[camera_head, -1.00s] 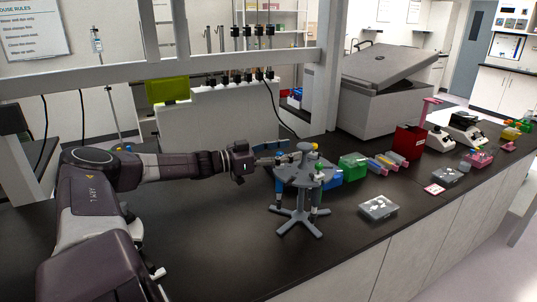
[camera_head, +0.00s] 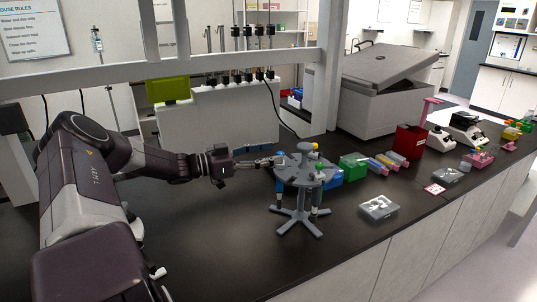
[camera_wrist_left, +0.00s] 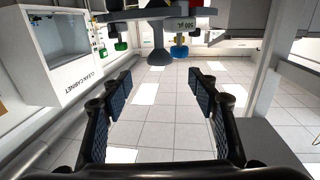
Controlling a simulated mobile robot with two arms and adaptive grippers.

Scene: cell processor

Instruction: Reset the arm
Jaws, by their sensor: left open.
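My left gripper (camera_head: 266,162) reaches in from the left, just left of the grey round pipette stand (camera_head: 302,209). In the left wrist view its jaws (camera_wrist_left: 160,92) are spread wide with nothing between them. The stand's disc and hanging pipettes show at the top of that view, beyond the fingertips. Pipettes with blue (camera_head: 280,158) and yellow (camera_head: 316,147) parts hang on the stand. My right gripper is in neither view.
A green box (camera_head: 353,167), a red box (camera_head: 410,140), tube racks and a grey tray (camera_head: 379,207) stand right of the stand. A white shelf frame (camera_head: 200,64) crosses behind my arm. The dark bench top (camera_head: 230,240) is clear in front.

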